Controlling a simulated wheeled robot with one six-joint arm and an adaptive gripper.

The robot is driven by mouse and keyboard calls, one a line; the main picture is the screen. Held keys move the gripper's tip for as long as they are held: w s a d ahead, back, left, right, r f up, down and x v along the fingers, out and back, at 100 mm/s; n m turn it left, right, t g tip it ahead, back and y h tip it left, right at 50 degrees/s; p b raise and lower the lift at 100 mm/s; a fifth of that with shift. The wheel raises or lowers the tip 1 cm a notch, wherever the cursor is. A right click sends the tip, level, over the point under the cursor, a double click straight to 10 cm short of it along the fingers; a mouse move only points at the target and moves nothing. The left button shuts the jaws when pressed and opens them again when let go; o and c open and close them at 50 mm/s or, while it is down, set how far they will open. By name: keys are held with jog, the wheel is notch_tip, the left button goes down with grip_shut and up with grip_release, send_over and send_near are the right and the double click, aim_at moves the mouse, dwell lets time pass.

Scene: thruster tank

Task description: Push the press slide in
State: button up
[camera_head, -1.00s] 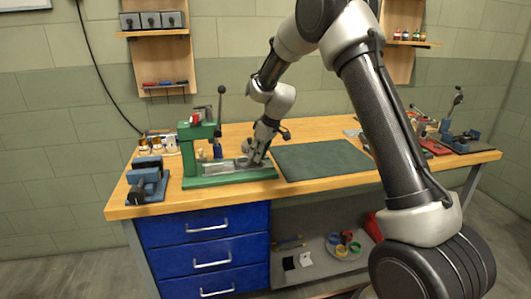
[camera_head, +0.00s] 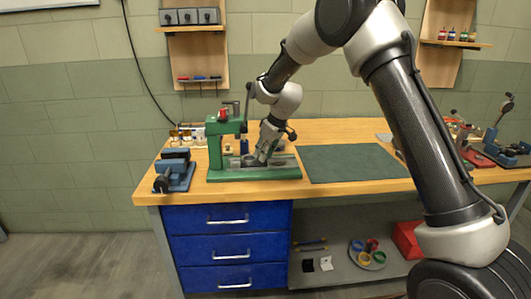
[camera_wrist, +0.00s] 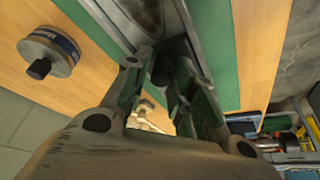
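The green press (camera_head: 214,150) stands on the workbench left of centre, with a lever at its top. Its long green base (camera_head: 285,174) carries a grey metal slide part (camera_head: 249,160), partly hidden by my gripper. My gripper (camera_head: 261,158) points down and left at the slide, right of the press column. It looks very near or touching; I cannot tell which. In the wrist view, my two fingers (camera_wrist: 162,65) lean together beside grey metal and a green strip of the press (camera_wrist: 212,35).
A blue vise (camera_head: 175,172) stands left of the press. A dark green mat (camera_head: 350,163) lies flat to the right. A round grey weight-like object (camera_wrist: 48,50) shows in the wrist view. Tools and fixtures (camera_head: 505,148) crowd the bench's right end.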

jog(key=shift+o, duration=0.7)
